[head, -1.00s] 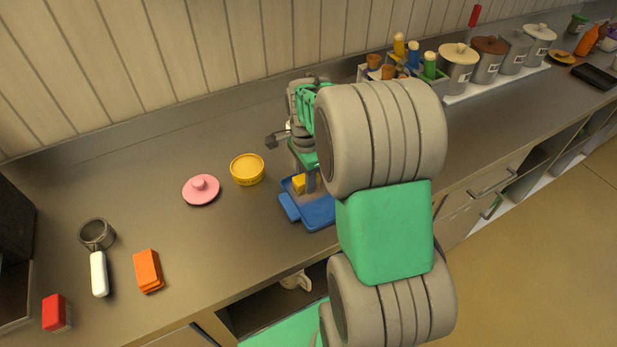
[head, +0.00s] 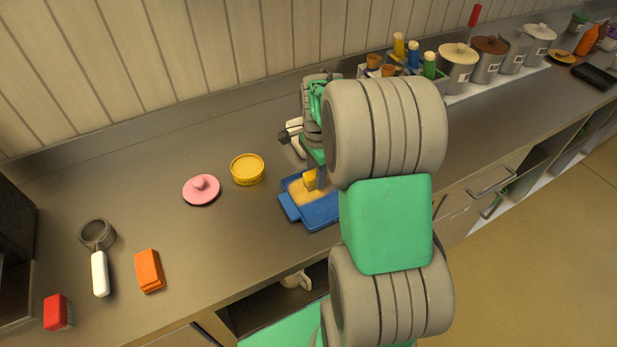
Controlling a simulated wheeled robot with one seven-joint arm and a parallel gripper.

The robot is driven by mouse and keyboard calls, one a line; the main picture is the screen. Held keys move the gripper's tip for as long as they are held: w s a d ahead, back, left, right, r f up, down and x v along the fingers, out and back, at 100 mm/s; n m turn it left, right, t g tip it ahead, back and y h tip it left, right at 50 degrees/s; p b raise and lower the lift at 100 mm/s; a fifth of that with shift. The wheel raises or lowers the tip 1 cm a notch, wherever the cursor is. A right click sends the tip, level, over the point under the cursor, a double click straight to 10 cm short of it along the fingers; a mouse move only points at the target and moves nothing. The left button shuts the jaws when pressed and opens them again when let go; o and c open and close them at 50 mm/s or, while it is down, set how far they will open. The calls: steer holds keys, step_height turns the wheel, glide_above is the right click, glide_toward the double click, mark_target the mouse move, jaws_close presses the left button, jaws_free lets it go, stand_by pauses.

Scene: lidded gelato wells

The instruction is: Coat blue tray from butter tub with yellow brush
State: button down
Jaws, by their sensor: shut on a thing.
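The blue tray (head: 319,217) lies on the counter, partly behind my arm. The left part of its floor shows a pale yellow coat; its right side is hidden. A yellow brush head (head: 310,180) is down at the tray. My gripper (head: 317,170) is over the tray, mostly hidden by my arm, and is shut on the brush. The butter tub (head: 247,170), yellow and open at the top, stands left of the tray. A pink lid (head: 201,189) with a knob lies left of the tub.
A white-handled strainer (head: 98,250), an orange block (head: 149,270) and a red block (head: 57,312) lie at the left. A bottle caddy (head: 445,84) and several lidded canisters (head: 458,68) stand behind my arm to the right.

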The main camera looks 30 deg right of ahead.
steer(key=shift+d, duration=2.2)
steer(key=shift+d+f, duration=0.2)
steer(key=shift+d, duration=2)
steer(key=shift+s, duration=0.1)
steer(key=shift+d, duration=0.75)
steer(key=shift+r, duration=0.1)
steer(key=shift+a, duration=0.1)
steer(key=shift+a+r, duration=0.1)
steer(key=shift+a, duration=2.1)
